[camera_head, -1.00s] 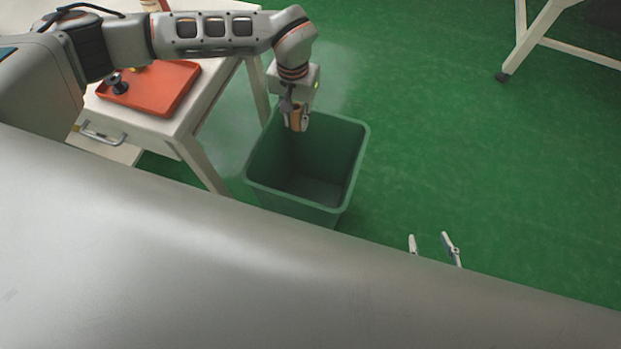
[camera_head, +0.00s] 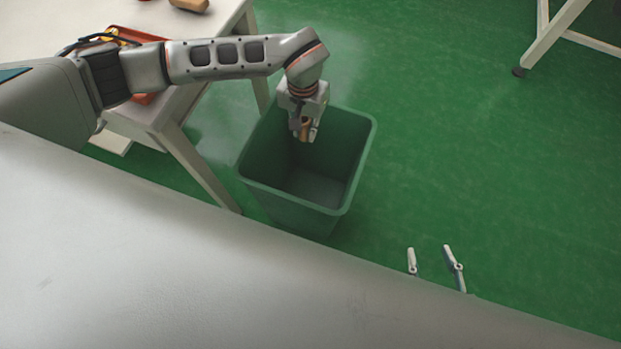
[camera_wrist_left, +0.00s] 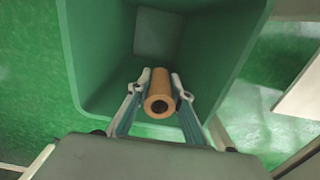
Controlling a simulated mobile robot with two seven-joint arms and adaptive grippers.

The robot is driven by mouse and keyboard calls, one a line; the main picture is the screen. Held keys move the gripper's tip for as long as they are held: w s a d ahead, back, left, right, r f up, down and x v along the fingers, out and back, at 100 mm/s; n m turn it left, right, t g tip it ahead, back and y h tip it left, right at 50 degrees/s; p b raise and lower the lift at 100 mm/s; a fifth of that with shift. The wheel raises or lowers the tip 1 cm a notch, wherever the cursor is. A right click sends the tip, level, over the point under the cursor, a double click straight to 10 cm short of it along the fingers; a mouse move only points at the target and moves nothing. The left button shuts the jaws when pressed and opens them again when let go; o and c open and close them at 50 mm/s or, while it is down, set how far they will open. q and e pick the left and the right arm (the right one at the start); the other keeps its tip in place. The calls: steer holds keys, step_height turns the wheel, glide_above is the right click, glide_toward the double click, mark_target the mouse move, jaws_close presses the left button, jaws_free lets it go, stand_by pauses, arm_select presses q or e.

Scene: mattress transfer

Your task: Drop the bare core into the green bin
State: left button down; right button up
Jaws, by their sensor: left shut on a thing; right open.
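The bare core (camera_wrist_left: 163,88) is a short brown hollow tube. My left gripper (camera_wrist_left: 161,92) is shut on it, one finger on each side. In the head view my left gripper (camera_head: 305,130) points down over the green bin (camera_head: 347,205), with the core (camera_head: 304,130) showing small between its fingers. The core is over the bin's opening, near its far side, and looks clear of the walls. In the left wrist view the bin (camera_wrist_left: 90,60) lies below the core, and its visible floor is empty. My right gripper (camera_head: 435,262) is open and empty above the floor.
A white table (camera_head: 190,140) with a red tray (camera_head: 150,98) stands left of the bin, partly hidden by my left arm. A brown object (camera_head: 189,5) lies on the table. A white frame leg (camera_head: 540,45) stands at the top right. The green floor right of the bin is clear.

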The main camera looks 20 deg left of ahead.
arm_select(q)
steer(key=c, duration=1.7)
jaws_free()
step_height(320, 180, up, 12)
steer(key=shift+r, duration=0.1)
steer(key=shift+s, duration=0.1)
